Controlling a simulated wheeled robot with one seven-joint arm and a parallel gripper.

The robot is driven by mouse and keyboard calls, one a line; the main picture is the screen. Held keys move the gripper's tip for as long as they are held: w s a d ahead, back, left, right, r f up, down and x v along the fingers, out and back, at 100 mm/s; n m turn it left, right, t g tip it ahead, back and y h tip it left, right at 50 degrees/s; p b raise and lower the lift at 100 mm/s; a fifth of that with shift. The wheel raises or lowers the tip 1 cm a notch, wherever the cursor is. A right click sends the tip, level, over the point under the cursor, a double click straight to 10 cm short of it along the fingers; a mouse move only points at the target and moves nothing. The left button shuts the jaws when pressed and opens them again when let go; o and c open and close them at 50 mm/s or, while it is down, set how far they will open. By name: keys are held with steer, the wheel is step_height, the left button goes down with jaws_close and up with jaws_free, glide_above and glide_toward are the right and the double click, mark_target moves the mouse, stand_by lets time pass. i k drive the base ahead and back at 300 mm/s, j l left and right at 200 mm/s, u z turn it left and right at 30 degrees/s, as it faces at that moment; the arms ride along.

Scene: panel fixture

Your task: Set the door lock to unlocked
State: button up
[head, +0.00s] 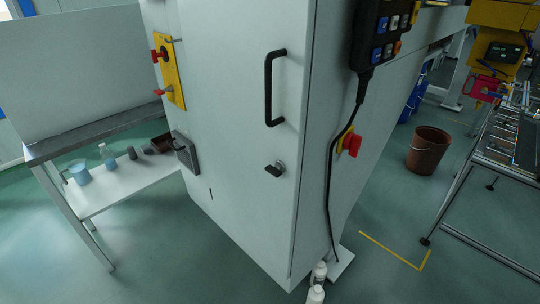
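The door lock (276,169) is a small dark latch or knob on a round metal base, set in the pale grey cabinet door (228,160). Its dark end points to the left and slightly downward; any lock markings are too small to read. A black bar handle (268,90) is mounted upright on the same door, above the lock. The door appears closed. My gripper is not in view.
A yellow plate with red knobs (169,72) and a grey box (184,152) sit on the door's left. A pendant (379,35) hangs at the corner beside a red switch (351,144). White bottles (318,274) stand at the base. A bench (110,189) is left.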

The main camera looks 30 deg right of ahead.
mark_target(277, 170)
steer(key=i+j, duration=0.1)
steer(key=j, duration=0.3)
steer(key=i+j, duration=0.15)
steer(key=j, duration=0.2)
steer(key=i+j, duration=0.1)
steer(key=j, duration=0.3)
